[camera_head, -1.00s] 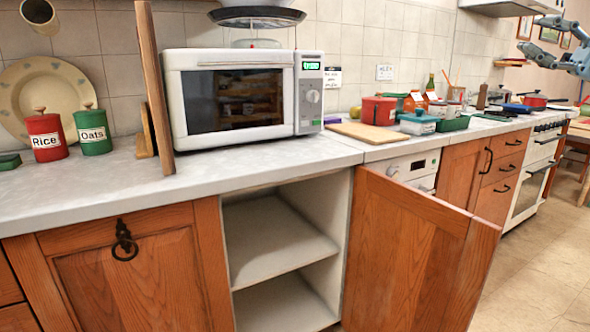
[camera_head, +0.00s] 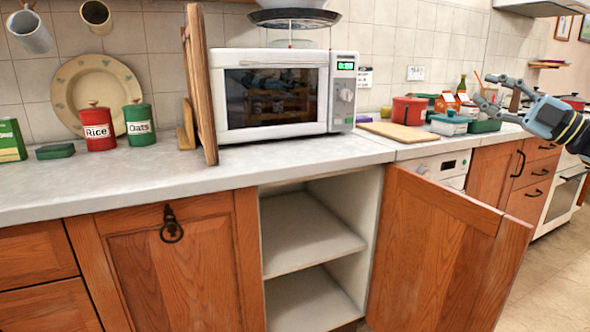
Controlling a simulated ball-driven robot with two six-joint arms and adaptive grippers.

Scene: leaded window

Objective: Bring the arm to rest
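My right gripper (camera_head: 487,93) is at the right edge of the view, in front of the far part of the counter. Its fingers are spread apart and nothing shows between them. My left gripper is not in view. The cabinet door (camera_head: 440,250) below the counter stands open, swung out to the right. The cabinet (camera_head: 310,240) behind it shows bare shelves. The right gripper is above and to the right of this door, apart from it.
A white microwave (camera_head: 285,95) stands shut on the counter (camera_head: 120,180). Red Rice (camera_head: 98,130) and green Oats (camera_head: 139,125) canisters stand at left. A cutting board (camera_head: 397,132) and several pots and boxes are at right. The open door juts into the floor space.

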